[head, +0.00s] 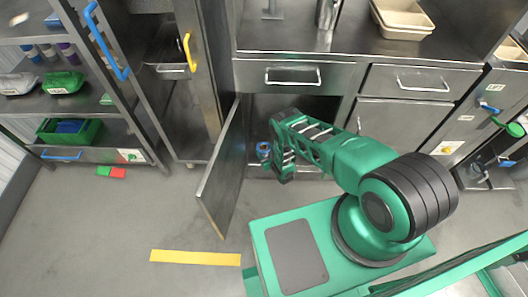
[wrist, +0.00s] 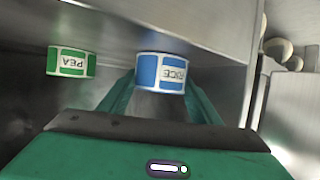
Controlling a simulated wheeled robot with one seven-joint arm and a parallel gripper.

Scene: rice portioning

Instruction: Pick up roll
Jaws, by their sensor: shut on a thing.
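A blue and white roll labelled RICE (wrist: 161,72) sits between the fingers of my gripper (wrist: 160,88) in the wrist view, and the gripper is shut on it. In the head view, my gripper (head: 270,160) is in the mouth of an open lower cabinet, and a small bit of blue shows at its tip. A green and white roll labelled PEA (wrist: 71,62) is to the left in the wrist view, apart from my gripper. The lower part of the RICE roll is hidden by the gripper.
The open cabinet door (head: 223,170) stands out to the left of my arm. A closed drawer (head: 290,75) is above the opening. A shelf rack (head: 75,105) with a green crate (head: 70,131) is at the left. Yellow floor tape (head: 195,257) lies on clear floor.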

